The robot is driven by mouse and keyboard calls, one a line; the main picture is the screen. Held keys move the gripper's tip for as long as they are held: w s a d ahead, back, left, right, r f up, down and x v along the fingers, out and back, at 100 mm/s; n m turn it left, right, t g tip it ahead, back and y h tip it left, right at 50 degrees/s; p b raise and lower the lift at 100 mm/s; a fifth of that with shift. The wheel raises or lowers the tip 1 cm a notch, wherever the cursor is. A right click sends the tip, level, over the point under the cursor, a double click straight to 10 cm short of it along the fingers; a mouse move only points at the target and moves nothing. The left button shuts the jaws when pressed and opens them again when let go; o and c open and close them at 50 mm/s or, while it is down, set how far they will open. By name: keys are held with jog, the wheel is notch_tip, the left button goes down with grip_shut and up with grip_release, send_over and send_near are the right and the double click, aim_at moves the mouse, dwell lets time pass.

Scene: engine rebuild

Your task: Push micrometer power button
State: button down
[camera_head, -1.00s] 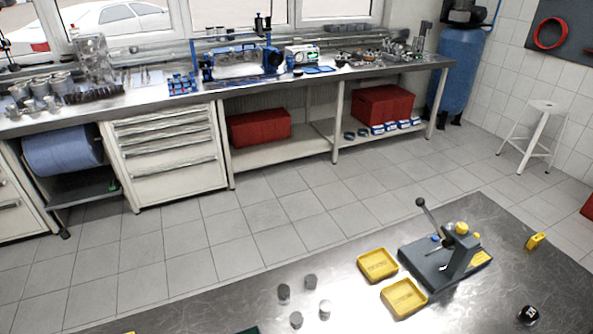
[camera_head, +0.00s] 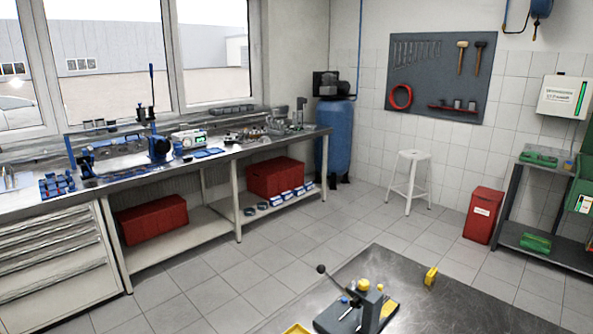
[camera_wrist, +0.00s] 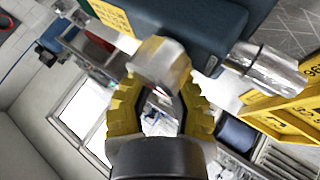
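A dark stand-like device (camera_head: 345,314) with a black-knobbed lever and a yellow cap stands on the metal table; I take it as the micrometer. In the wrist view a dark blue-grey body (camera_wrist: 195,22) with a yellow label and a silver cylinder (camera_wrist: 265,68) fills the top, probably the same device. No power button can be made out. My gripper (camera_wrist: 160,68) has yellow ribbed fingers and is close to this body; contact cannot be judged. A silvery and yellowish shape covers the fingertip area, so their opening is unclear. The head view does not show my gripper.
A small yellow item (camera_head: 430,276) stands behind the device on the metal table (camera_head: 462,308). A yellow tray (camera_head: 296,329) is at the bottom edge; a yellow tray wall (camera_wrist: 285,110) shows at right in the wrist view. The tabletop right of the device is clear.

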jog(key=shift+f, duration=0.15)
dwell(0.5)
jog(key=shift+f, duration=0.3)
jog(key=shift+r, duration=0.4)
dwell(0.3)
jog(key=shift+r, duration=3)
